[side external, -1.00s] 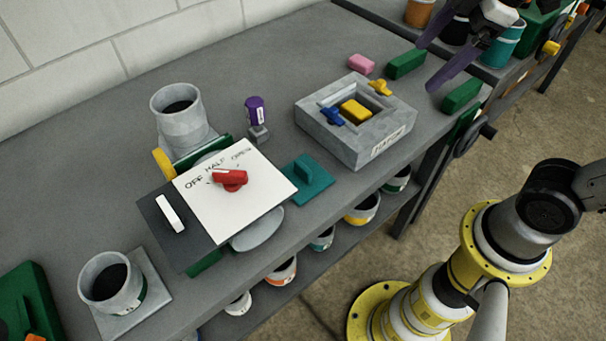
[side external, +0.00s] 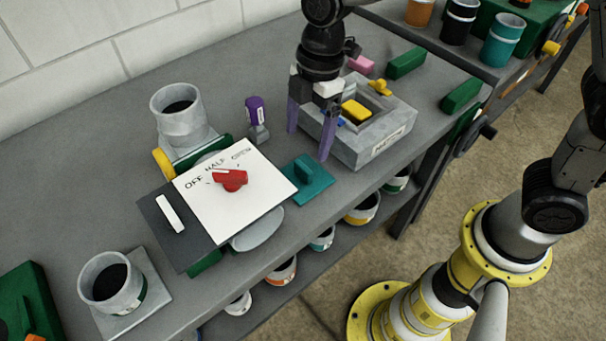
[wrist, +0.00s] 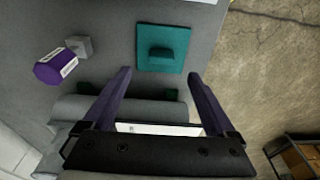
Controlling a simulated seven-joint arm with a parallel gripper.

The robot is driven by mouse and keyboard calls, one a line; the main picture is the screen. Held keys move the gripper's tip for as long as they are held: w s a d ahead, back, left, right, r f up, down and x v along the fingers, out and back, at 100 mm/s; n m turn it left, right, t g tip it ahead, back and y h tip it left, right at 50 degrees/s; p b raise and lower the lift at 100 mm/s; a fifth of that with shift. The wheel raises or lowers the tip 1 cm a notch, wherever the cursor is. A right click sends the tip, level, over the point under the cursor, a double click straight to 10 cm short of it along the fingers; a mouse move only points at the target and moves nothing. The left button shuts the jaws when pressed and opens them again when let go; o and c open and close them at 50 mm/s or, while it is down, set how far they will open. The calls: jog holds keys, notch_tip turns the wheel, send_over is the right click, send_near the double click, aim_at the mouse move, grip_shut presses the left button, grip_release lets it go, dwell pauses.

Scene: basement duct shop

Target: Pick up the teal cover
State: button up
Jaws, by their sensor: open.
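The teal cover (side external: 312,184) is a flat square plate with a raised block handle. It lies on the grey bench beside the right corner of the white dial panel. In the wrist view the teal cover (wrist: 176,48) lies ahead of the fingertips, near the bench edge, with its handle in the middle. My gripper (side external: 309,145) has two purple fingers, spread apart and empty. It hangs above the bench between the cover and the grey square box, apart from the cover. In the wrist view my gripper (wrist: 160,75) is open with nothing between the fingers.
The grey square box (side external: 375,148) with a yellow block (side external: 356,109) stands right of the cover. The white panel (side external: 222,205) with a red knob (side external: 230,180) is at left. A purple-topped piece (side external: 256,109) stands behind. The bench's front edge is close to the cover.

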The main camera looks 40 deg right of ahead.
aim_at(303, 166)
jog(key=f, duration=0.2)
jog(key=a+f, duration=0.1)
jog(key=f, duration=0.5)
jog(key=shift+s+a, duration=0.15)
jog(key=shift+c, duration=0.3)
grip_shut()
